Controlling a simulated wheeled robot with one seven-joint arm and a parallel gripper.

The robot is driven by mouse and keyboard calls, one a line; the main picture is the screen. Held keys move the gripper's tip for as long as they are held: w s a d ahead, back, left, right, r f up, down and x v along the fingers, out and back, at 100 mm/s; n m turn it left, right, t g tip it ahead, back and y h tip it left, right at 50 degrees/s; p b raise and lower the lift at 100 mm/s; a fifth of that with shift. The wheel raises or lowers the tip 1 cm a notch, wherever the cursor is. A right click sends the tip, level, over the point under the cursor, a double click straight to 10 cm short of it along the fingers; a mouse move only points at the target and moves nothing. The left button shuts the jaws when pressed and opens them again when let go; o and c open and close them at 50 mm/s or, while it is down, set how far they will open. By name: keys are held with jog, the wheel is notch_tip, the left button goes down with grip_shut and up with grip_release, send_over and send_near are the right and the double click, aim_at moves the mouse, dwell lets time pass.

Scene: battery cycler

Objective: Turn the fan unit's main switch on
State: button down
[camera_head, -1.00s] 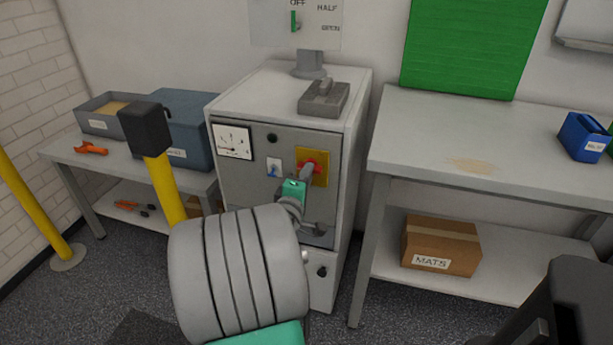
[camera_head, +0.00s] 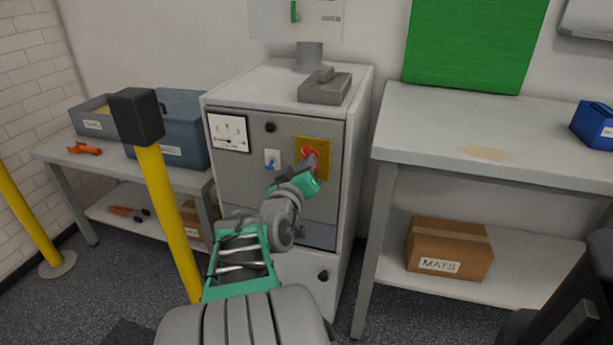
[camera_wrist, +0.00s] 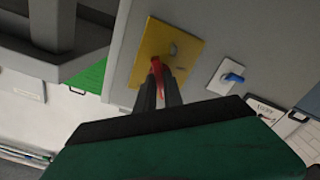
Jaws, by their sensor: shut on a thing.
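The fan unit is a light grey cabinet (camera_head: 348,200) with a grey front panel. A yellow plate (camera_head: 323,165) on the panel's right side carries the red rotary main switch (camera_head: 309,152). My gripper (camera_head: 312,163) is at that switch and partly covers it. In the wrist view, my gripper's two dark fingers (camera_wrist: 157,85) are closed around the red switch handle (camera_wrist: 156,66), in front of the yellow plate (camera_wrist: 160,40). The switch's exact position cannot be read. A small blue toggle (camera_head: 270,164) on a white plate sits to the left, apart from my gripper.
A dial gauge (camera_head: 228,132) and a dark green-looking lamp (camera_head: 270,127) are on the panel. A yellow post with a black top (camera_head: 137,117) stands in front, left of the cabinet. A bench (camera_head: 440,125) stands close on the right. A grey block (camera_head: 325,88) sits on top.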

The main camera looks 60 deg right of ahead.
jog(key=shift+r+m+b, duration=0.15)
jog(key=shift+m+b, duration=3.35)
jog(key=shift+b, duration=0.75)
jog(key=shift+r, duration=0.1)
jog(key=c, duration=1.5)
grip_release()
jog(key=shift+o, duration=0.2)
jog(key=shift+f, duration=0.2)
